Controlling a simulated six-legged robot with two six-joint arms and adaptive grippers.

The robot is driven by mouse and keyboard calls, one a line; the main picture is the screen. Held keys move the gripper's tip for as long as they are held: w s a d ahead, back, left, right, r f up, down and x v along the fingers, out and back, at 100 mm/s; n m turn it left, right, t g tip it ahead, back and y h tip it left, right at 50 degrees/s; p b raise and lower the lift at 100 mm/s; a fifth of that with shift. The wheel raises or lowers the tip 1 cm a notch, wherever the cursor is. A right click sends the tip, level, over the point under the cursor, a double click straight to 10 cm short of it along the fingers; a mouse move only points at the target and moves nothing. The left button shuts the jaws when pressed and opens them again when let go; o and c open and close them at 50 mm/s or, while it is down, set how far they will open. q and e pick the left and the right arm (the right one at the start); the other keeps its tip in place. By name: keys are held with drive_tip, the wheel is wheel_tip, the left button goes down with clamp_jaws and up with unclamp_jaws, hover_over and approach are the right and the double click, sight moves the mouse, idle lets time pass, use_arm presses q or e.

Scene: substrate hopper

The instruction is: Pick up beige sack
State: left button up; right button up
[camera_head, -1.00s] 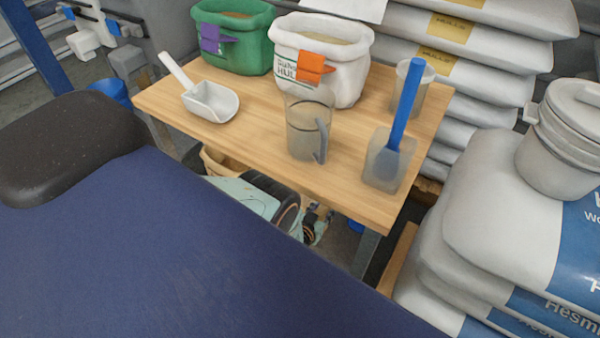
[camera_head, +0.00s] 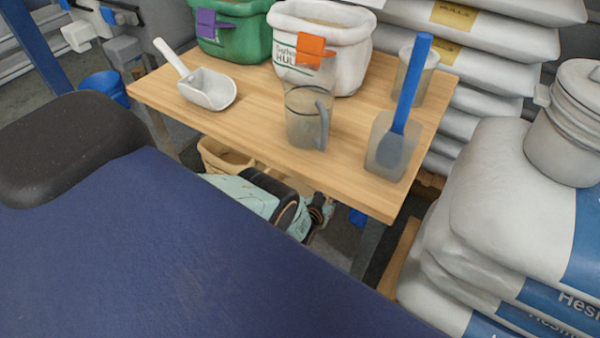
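A beige sack (camera_head: 226,155) with an open, rolled top stands under the wooden table. The tabletop hides part of it, and a pale mint-green and black object (camera_head: 248,192) covers its lower part from the front.
On the table (camera_head: 250,115) stand a white scoop (camera_head: 208,88), a green sack (camera_head: 232,38), a white sack (camera_head: 345,75), a clear jug (camera_head: 304,128) and a blue-handled spatula (camera_head: 408,85). Sacks (camera_head: 510,200) with a lidded bucket (camera_head: 565,135) stand right. A blue surface (camera_head: 180,260) fills the front.

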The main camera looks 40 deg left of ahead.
use_arm(q)
clamp_jaws()
idle(0.5)
drive_tip(key=shift+w+r, duration=0.1)
